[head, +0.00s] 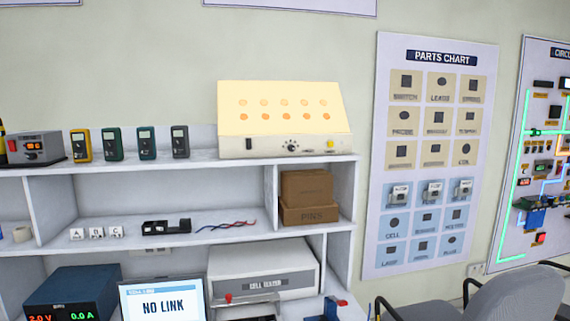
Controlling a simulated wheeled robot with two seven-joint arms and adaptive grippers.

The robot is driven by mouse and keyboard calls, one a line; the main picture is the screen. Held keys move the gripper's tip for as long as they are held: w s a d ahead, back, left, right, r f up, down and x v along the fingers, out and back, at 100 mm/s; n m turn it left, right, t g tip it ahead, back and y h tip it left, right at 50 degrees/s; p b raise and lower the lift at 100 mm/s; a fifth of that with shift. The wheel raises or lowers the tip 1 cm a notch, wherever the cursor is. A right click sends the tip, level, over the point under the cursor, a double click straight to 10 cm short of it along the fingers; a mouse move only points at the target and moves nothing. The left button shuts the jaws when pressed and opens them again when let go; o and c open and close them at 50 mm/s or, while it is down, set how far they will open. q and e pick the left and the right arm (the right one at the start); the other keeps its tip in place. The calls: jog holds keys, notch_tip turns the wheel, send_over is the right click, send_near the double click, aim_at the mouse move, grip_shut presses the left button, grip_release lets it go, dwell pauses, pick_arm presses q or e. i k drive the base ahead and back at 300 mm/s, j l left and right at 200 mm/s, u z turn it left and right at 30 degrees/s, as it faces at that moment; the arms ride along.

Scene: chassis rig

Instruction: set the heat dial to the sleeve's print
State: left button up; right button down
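A cream box with a glowing yellow sloped face (280,91) stands on the top shelf. Its front panel carries a round dark dial (291,147), a black switch (249,144) and a yellow button (330,144). I cannot tell whether this dial is the heat dial, and its setting is too small to read. I make out no sleeve and no print on one. Neither of my grippers shows in the head view.
Several handheld meters (112,144) stand left of the cream box. Brown boxes (306,193) fill a cubby below. A white machine (262,271), a NO LINK screen (162,304) and a power supply (73,293) stand lower. A grey chair (520,298) is at the right.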

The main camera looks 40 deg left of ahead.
aim_at(31, 156)
jog(key=u, duration=2.85)
